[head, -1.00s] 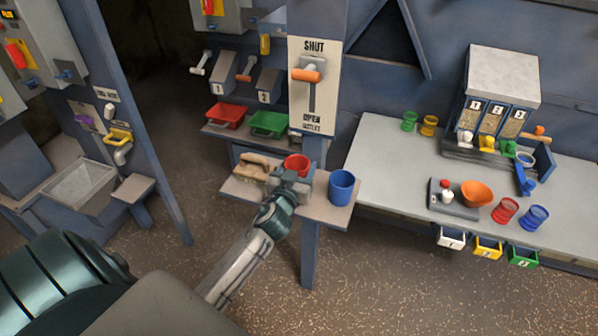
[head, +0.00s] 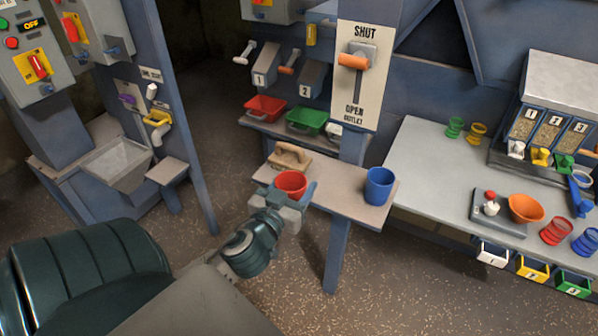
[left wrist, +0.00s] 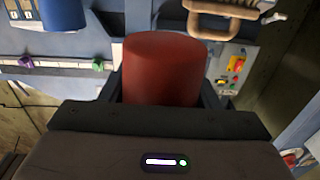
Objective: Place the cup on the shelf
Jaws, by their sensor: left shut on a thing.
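A red cup (head: 290,183) is held upright in my left gripper (head: 292,190), which is shut on it. In the left wrist view the cup (left wrist: 160,68) fills the space between the fingers (left wrist: 162,88). In the head view the cup overlaps the front left edge of a small grey shelf (head: 335,194). I cannot tell whether its bottom touches the shelf. A blue cup (head: 380,187) stands at the shelf's right end. My right gripper is not in view.
A wooden-handled brush (head: 290,157) lies on the shelf just behind the red cup. A post (head: 338,250) stands beneath the shelf. The shelf between the red and blue cups is clear. A bench (head: 430,180) with coloured cups stands to the right.

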